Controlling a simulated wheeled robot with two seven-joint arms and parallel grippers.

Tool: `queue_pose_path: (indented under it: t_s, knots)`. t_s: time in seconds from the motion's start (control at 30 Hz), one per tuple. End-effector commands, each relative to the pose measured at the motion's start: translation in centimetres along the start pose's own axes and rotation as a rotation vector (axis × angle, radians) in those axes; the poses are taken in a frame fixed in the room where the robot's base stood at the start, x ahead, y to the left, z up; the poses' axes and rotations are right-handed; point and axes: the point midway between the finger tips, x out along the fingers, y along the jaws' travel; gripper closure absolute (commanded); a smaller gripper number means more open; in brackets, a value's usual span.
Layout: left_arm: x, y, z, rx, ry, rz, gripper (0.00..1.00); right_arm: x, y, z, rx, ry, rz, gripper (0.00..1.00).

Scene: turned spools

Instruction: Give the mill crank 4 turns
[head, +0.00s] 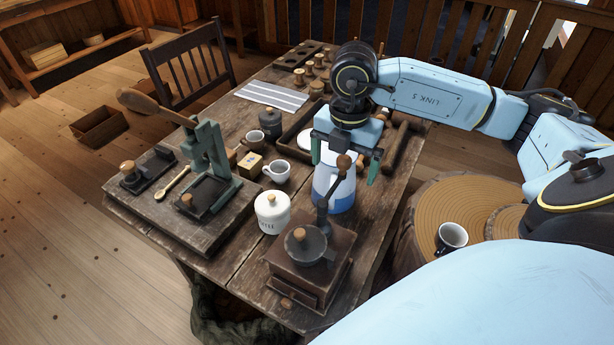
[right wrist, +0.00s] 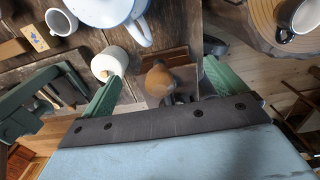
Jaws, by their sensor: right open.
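The coffee mill (head: 312,272) is a brown wooden box with a grey metal bowl on top, near the table's front corner. In the right wrist view the knob (right wrist: 160,80) shows between the spread fingers, touching neither; most of the mill is hidden there. My left gripper is not in view.
A blue-and-white enamel jug (head: 341,190) stands close behind the crank. A white lidded jar (head: 272,213) is left of the mill, with a white cup (head: 277,172) behind. A green lever press (head: 208,155) stands further left. A dark mug (head: 451,238) sits on the round stand at right.

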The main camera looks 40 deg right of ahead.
Motion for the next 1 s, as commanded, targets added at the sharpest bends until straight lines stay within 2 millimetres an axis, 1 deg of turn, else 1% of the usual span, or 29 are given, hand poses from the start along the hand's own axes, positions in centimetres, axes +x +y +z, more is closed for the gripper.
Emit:
queue_pose_path:
  t_s: [0.23, 0.37, 1.0]
  knots:
    - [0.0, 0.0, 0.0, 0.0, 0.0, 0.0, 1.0, 0.0, 0.0, 0.0, -0.001, 0.001, -0.001, 0.0]
    - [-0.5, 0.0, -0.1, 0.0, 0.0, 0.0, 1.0, -0.6, 0.0, 0.0, -0.001, 0.001, 0.0, 0.0]
    - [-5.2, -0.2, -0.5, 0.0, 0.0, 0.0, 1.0, -6.9, 0.0, 0.0, 0.0, 0.001, 0.0, 0.0]
